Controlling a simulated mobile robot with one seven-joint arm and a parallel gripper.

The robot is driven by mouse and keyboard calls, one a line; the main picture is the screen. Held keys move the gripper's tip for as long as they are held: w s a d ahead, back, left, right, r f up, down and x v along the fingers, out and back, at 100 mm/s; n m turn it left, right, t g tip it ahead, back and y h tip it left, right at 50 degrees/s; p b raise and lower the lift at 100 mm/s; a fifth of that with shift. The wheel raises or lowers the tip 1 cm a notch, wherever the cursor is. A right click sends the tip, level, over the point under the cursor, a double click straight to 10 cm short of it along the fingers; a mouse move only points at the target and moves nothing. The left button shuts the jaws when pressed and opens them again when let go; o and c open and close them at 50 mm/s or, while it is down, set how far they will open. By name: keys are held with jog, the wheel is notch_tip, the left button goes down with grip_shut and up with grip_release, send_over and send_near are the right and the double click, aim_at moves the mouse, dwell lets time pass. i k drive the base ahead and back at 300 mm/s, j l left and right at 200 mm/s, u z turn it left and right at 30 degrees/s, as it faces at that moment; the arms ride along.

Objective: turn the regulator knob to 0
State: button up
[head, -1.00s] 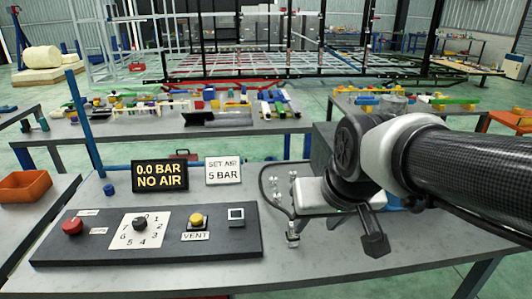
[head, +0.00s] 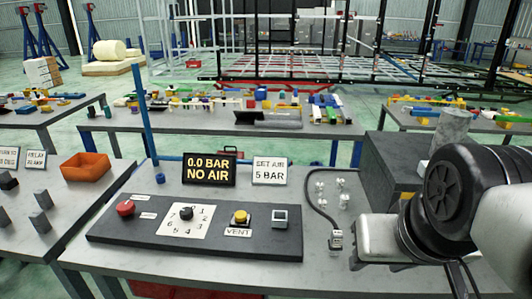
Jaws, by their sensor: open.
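The regulator knob (head: 186,213) is a small black knob on a white number card (head: 172,226) on the dark control panel (head: 255,247). Digits ring the knob; which one it points at is too small to tell. The display (head: 208,170) behind the panel reads "0.0 BAR NO AIR". My gripper (head: 364,250) is at the lower right, beyond the panel's right end, well apart from the knob and holding nothing that I can see. Its white body shows, but its fingers are mostly hidden.
The panel also bears a red button (head: 125,208), a yellow button (head: 241,217) marked VENT and a square switch (head: 280,217). A "SET AIR 5 BAR" sign (head: 270,171) stands behind. A cabled connector (head: 336,240) lies between panel and gripper. An orange bin (head: 86,167) is left.

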aim_at(186, 214)
jog(key=u, duration=1.25)
jog(key=i+j, duration=0.2)
jog(key=j, duration=0.15)
jog(key=i+j+z, duration=0.1)
jog(key=j, duration=0.25)
jog(key=i+j, duration=0.25)
jog(key=j, duration=0.1)
